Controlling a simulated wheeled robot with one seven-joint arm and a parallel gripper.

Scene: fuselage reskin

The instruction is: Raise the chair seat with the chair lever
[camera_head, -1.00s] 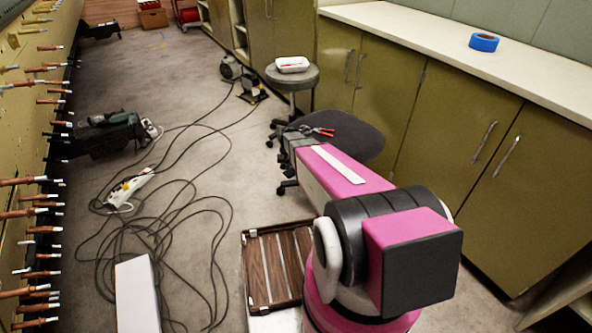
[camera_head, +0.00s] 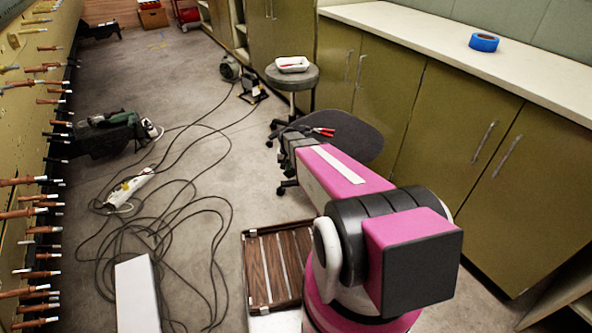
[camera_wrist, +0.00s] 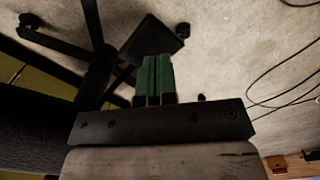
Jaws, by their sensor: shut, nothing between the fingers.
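The chair has a dark rounded seat (camera_head: 358,138), seen past my arm in the head view, with casters low on the floor. Its black base legs (camera_wrist: 98,45) spread across the upper left of the wrist view. My gripper (camera_wrist: 155,60) has its green fingers together and empty in the wrist view, close to the legs in the picture. A dark flat shape sits behind the fingertips; I cannot tell what it is or whether they touch it. In the head view my arm hides the fingers. I cannot make out the chair lever.
Red-handled pliers (camera_head: 322,131) lie by the dark seat. A round stool (camera_head: 308,80) with a white tray (camera_head: 292,64) stands behind. Olive cabinets (camera_head: 385,90) line the right. Cables (camera_head: 165,240) and a brown slatted case (camera_head: 270,262) lie on the floor.

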